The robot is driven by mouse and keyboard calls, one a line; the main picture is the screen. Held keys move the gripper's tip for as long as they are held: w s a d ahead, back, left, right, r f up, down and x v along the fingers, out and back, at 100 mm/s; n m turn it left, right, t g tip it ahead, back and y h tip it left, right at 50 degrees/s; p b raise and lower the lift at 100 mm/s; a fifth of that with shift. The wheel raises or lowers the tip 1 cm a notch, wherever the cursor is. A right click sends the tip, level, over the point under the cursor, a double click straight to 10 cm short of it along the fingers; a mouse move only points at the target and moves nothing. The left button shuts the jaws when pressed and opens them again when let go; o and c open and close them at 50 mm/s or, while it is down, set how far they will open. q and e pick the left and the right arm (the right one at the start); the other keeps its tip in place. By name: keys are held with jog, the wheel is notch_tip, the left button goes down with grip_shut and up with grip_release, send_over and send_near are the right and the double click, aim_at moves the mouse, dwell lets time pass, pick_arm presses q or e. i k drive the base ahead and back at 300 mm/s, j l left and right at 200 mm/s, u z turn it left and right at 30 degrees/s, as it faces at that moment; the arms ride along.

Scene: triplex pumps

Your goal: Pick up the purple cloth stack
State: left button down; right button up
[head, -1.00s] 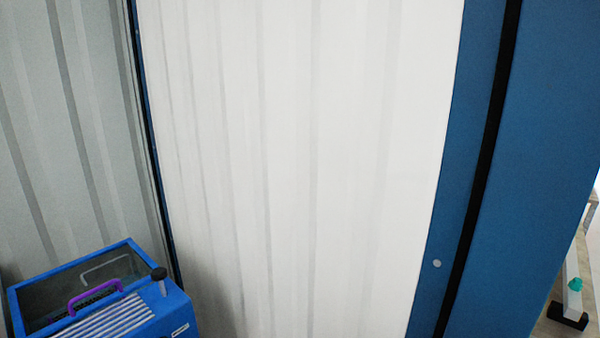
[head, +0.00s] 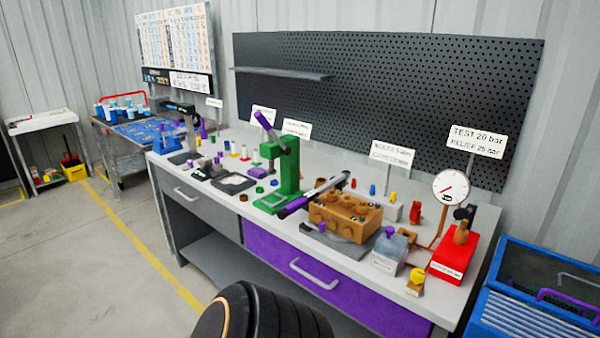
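I cannot make out a purple cloth stack in the head view. The purple things I see are a large drawer front (head: 310,275) in the workbench, a lever handle (head: 264,121) on a green press (head: 285,170), and small knobs on the bench top. Neither of my grippers shows. A black ribbed part at the bottom centre seems to be part of my own arm.
The workbench (head: 225,258) carries fixtures, a brown pump block (head: 345,213), a red test unit (head: 455,259) and a gauge (head: 451,187). A blue tub (head: 545,262) stands right. A cart (head: 112,160) and white side table (head: 40,122) stand left. Grey floor (head: 75,255) at left is clear.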

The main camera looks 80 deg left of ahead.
aim_at(257, 171)
jog(key=u, duration=2.9)
jog(key=i+j+z, duration=0.1)
jog(key=i+j, duration=0.25)
jog(key=i+j+z, duration=0.15)
jog(key=i+j, duration=0.15)
jog(key=i+j+z, duration=0.1)
jog(key=i+j, duration=0.2)
jog(key=j, duration=0.15)
jog(key=i+j+z, duration=0.15)
jog(key=i+j, duration=0.15)
jog(key=i+j+z, duration=0.1)
jog(key=i+j, duration=0.15)
jog(key=j, duration=0.3)
jog(key=i+j+z, duration=0.1)
jog(key=i+j, duration=0.15)
jog(key=j, duration=0.2)
jog(key=i+j+z, duration=0.15)
jog(key=j, duration=0.35)
jog(key=i+j+z, duration=0.1)
jog(key=i+j, duration=0.15)
jog(key=j, duration=0.25)
